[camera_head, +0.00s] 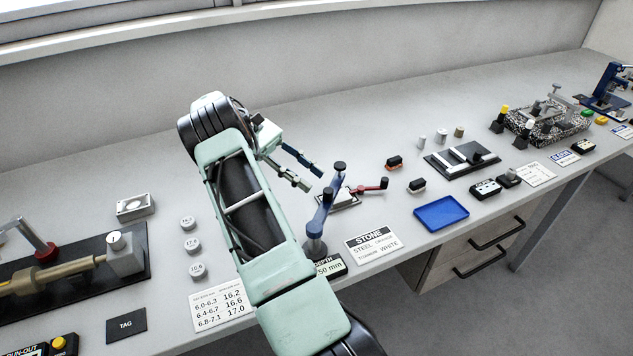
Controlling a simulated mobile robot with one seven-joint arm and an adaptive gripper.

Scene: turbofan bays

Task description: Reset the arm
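My arm (250,205) reaches up from the bottom of the head view and bends over the bench. My gripper (313,179) points right and downward above the bench, behind the blue upright stand (318,219). Its two fingers are apart, with a gap between them, and nothing shows in the gap. I cannot tell its exact height above the bench. My arm hides part of the bench behind it.
Right of the gripper are a red-handled tool (370,188), a blue tray (441,213) and a black plate (462,159). Left are round weights (192,245), a small box (135,207) and a shaft fixture (60,275). A wall (330,60) stands behind.

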